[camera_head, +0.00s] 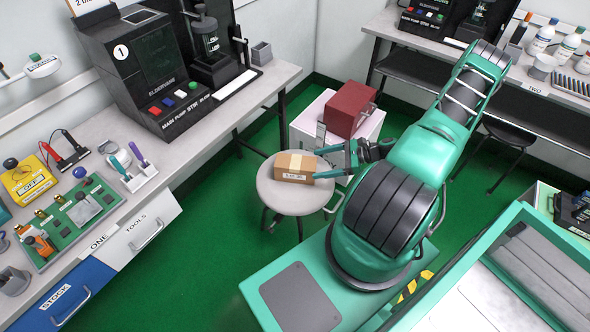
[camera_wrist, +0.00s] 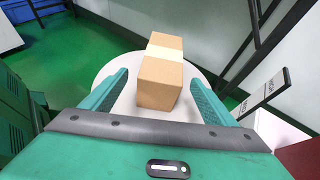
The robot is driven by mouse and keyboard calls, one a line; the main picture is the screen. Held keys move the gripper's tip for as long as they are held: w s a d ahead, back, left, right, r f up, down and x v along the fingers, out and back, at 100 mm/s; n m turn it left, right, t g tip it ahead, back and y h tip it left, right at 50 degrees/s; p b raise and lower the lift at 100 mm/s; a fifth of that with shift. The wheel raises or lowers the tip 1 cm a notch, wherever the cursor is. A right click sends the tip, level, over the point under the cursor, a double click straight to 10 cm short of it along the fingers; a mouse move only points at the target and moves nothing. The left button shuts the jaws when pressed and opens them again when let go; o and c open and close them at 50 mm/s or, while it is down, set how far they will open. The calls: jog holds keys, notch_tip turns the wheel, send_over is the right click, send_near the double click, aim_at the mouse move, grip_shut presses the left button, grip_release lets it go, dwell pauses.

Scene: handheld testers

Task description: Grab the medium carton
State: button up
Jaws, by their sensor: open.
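The brown carton (camera_head: 295,166), with a paler tape band and a white label, sits on the round grey stool (camera_head: 284,198). In the wrist view the carton (camera_wrist: 161,75) stands ahead, between my two green fingers, on the pale stool top (camera_wrist: 120,107). My gripper (camera_head: 334,161) is at the carton's right end in the head view. It also shows in the wrist view (camera_wrist: 160,85), open and empty, with a finger on each side of the carton's near end. Gaps show between the fingers and the carton. The carton's underside is hidden.
A dark red box (camera_head: 350,108) stands on a white cabinet (camera_head: 312,124) behind the stool. The left bench (camera_head: 191,148) holds a black machine (camera_head: 146,70), tools and a circuit board. Green floor (camera_head: 215,225) is clear left of the stool.

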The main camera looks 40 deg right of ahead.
aim_at(296, 167)
jog(key=shift+f+m+t, duration=0.3)
jog(key=shift+f+m, duration=0.05)
jog(key=shift+m, duration=0.05)
jog(key=shift+w+a+f, duration=0.1)
jog(key=shift+w+a, duration=0.05)
jog(key=shift+w, duration=0.05)
jog(key=x, duration=1)
jog(key=shift+w+a, duration=0.1)
jog(key=shift+w, duration=0.05)
jog(key=shift+c, duration=0.5)
jog(key=c, duration=1.2)
